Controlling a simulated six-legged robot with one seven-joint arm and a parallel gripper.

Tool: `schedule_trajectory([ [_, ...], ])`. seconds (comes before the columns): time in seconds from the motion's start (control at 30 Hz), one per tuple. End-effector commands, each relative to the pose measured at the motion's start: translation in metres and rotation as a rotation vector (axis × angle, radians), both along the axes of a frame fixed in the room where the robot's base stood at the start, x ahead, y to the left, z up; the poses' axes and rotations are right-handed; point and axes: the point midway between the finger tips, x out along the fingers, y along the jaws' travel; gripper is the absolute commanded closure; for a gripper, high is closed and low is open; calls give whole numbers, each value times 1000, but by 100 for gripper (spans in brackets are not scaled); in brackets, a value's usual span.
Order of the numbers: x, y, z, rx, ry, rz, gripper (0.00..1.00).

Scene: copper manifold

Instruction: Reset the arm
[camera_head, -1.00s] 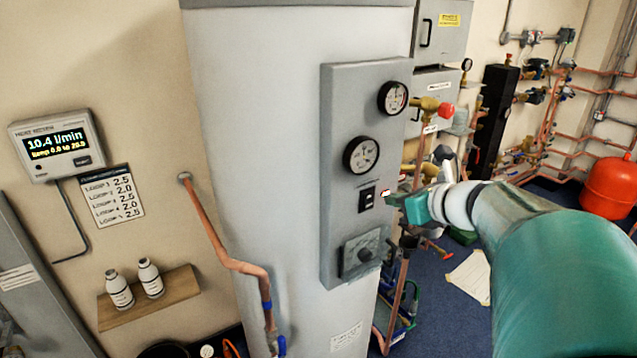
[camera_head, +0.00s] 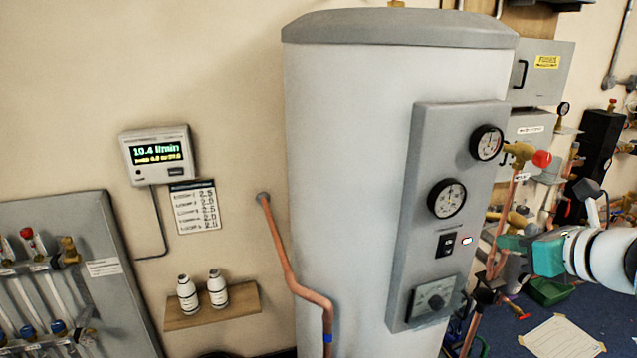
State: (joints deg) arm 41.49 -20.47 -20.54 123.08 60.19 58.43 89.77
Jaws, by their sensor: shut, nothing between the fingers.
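My gripper (camera_head: 508,243) is at the right of the view, with its green wrist part (camera_head: 547,255) and a white arm link (camera_head: 600,258) behind it. Its small dark green fingers point left and look shut, with nothing visible in them. It is just right of the grey control panel (camera_head: 427,150) on the white cylinder (camera_head: 340,150). A small lit indicator (camera_head: 467,240) shows between the switch and the fingers. Most of the arm is outside the picture.
A red-capped brass valve (camera_head: 541,159) is above the gripper. Copper pipes (camera_head: 497,225) run beside it. A flow display (camera_head: 157,153), a paper list (camera_head: 195,206) and a shelf (camera_head: 240,301) with two bottles are on the left wall. Paper (camera_head: 562,338) lies on the blue floor.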

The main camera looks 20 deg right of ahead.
Motion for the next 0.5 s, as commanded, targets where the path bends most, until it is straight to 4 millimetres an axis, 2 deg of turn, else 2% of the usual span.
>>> schedule_trajectory([
  [0.13, 4, 10, -3, -55, 18, 51, 100],
  [0.23, 11, 38, -12, -217, 62, 196, 100],
  [0.27, 14, 51, -16, -288, 79, 265, 100],
  [0.3, 19, 76, -26, -399, 105, 381, 100],
  [0.37, 22, 112, -41, -587, 138, 573, 100],
  [0.4, 21, 135, -51, -721, 152, 709, 100],
  [0.5, 15, 185, -74, -1060, 160, 1049, 100],
])
